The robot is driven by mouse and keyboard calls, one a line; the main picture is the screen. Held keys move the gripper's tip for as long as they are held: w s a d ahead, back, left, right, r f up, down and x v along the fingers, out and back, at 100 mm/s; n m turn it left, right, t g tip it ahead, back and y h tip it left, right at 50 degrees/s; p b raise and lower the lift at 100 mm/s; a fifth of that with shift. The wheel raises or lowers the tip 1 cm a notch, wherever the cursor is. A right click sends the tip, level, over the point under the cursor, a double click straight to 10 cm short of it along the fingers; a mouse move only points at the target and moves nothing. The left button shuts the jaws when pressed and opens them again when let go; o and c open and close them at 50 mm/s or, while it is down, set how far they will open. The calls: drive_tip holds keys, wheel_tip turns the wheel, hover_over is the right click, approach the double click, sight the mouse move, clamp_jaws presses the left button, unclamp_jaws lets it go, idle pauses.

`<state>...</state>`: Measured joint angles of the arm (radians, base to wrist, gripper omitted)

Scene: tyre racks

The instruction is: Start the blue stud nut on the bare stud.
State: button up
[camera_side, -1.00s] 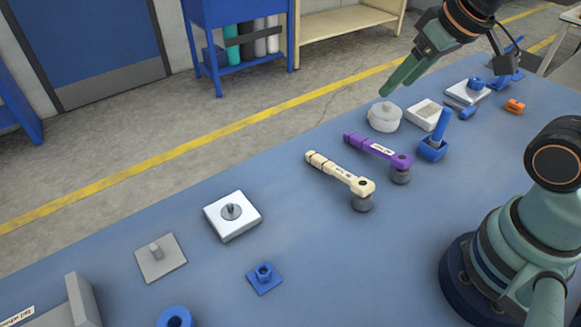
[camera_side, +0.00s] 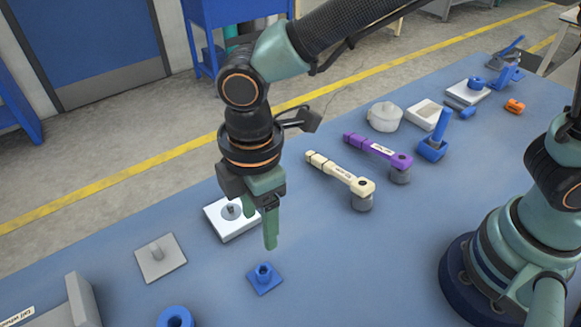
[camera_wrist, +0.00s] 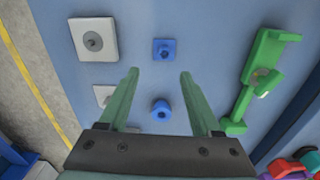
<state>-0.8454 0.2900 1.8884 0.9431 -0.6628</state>
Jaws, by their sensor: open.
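The blue stud nut (camera_side: 264,271) stands upright on a small blue square base, and it also shows in the wrist view (camera_wrist: 163,48). The bare stud (camera_side: 231,209) rises from a round grey disc on a white block (camera_side: 238,230); in the wrist view the stud (camera_wrist: 93,41) is at upper left. My gripper (camera_side: 259,227) points down, open and empty, above the bench near the nut and white block. In the wrist view the nut lies beyond and between my fingertips (camera_wrist: 159,75). In the side view one finger partly covers the white block.
A grey plate with a peg (camera_side: 160,258) and a blue ring (camera_side: 176,318) lie nearby. Cream (camera_side: 340,174) and purple (camera_side: 378,150) wrench-like tools lie to the right. The bench right of the near nut is clear.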

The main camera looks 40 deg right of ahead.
sight(263, 272)
drive_tip(key=shift+n, duration=0.4)
drive_tip(key=f, duration=0.8)
drive_tip(key=a+f, duration=0.1)
drive_tip(key=f, duration=0.4)
drive_tip(key=shift+s, duration=0.35)
clamp_jaws()
